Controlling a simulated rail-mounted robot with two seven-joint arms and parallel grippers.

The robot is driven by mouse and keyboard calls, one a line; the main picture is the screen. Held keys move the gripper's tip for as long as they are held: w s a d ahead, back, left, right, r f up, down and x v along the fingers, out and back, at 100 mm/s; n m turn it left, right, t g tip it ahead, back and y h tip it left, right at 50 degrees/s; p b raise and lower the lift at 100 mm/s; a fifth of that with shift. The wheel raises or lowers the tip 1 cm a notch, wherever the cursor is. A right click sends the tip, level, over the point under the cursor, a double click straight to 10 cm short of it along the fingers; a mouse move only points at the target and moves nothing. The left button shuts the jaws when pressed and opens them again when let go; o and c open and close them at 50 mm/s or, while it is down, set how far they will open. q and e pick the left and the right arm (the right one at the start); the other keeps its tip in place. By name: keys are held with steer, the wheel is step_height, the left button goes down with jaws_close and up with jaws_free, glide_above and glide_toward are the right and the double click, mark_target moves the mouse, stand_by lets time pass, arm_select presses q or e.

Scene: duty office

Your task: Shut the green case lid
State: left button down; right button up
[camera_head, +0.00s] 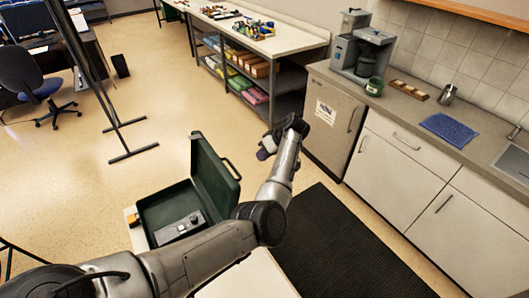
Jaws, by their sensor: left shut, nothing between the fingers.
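The green case (160,212) stands open on a light-coloured table (252,278). Its lid (212,176) is raised on the right side of the case, with a dark handle on its outer edge. A grey device (181,226) lies inside the case. My left arm crosses in front of the case's near right part and hides it. My left gripper (264,152) is past the lid, to its upper right, apart from it and empty; its fingers are small and shut. My right gripper is not in view.
A counter (405,106) with a coffee machine (360,50), a green jar (374,86) and a blue mat (449,130) runs along the right. A black floor mat (345,240) lies before it. Stand legs (132,153) and an office chair (35,85) are at left. Open floor lies behind the case.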

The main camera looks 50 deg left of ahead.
arm_select(q)
steer(key=s+a+f+p, duration=0.2)
steer(key=s+a+f, duration=0.1)
steer(key=s, duration=0.3)
steer(key=shift+s+f, duration=0.3)
steer(key=shift+f, duration=0.45)
